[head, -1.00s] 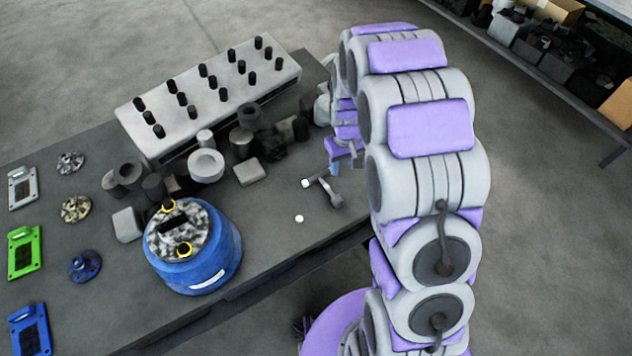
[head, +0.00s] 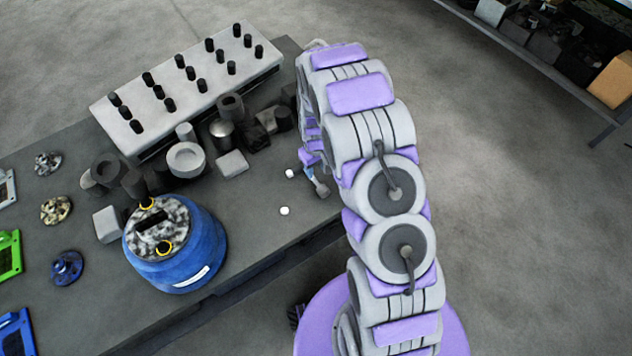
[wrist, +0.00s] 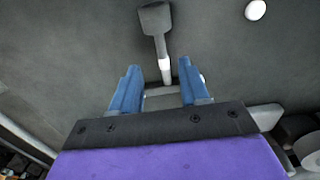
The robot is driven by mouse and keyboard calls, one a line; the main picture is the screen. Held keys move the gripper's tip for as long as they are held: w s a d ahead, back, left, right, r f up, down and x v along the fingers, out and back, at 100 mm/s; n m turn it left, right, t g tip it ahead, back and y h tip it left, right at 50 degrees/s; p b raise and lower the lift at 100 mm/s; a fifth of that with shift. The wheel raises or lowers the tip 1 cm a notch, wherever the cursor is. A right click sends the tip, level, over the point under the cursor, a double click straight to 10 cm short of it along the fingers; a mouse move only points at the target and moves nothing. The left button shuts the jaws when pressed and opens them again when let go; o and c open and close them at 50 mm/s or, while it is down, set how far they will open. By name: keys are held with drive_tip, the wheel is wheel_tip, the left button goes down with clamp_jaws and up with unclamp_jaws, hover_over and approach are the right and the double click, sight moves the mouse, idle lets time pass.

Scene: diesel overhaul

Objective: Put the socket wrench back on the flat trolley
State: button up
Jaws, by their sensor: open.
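The socket wrench (head: 319,186) lies on the dark grey flat top (head: 262,220), near its front right edge. In the wrist view the wrench (wrist: 154,20) has a block-like grey head at the far end, and its shaft runs back toward my gripper (wrist: 160,68). The two blue fingers are open, one on either side of the shaft's near end. I cannot tell how far above the top they are. In the head view my gripper (head: 308,172) is partly hidden by my arm. I cannot tell whether this top is the flat trolley.
Two small white round things (head: 284,211) (head: 290,173) lie by the wrench. A blue drum-like part (head: 205,250) stands to the left. A long grey block with black studs (head: 185,90) and several dark cylindrical parts lie behind. Shelving (head: 540,45) stands at the far right.

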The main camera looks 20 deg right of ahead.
sight(315, 179)
drive_tip(key=shift+f, duration=0.8)
drive_tip(key=shift+w+a+f+b, duration=0.1)
drive_tip(key=shift+a+f+b, duration=0.3)
drive_tip(key=shift+f, duration=0.35)
wheel_tip(315, 179, down, 4)
drive_tip(key=shift+w+d+r+b, duration=0.1)
drive_tip(key=shift+r+b, duration=0.05)
drive_tip(key=shift+b, duration=0.45)
drive_tip(key=shift+d+f, duration=0.2)
drive_tip(key=shift+c, duration=0.3)
drive_tip(key=shift+a, duration=0.25)
drive_tip(key=c, duration=0.6)
drive_tip(key=shift+d, duration=0.15)
clamp_jaws()
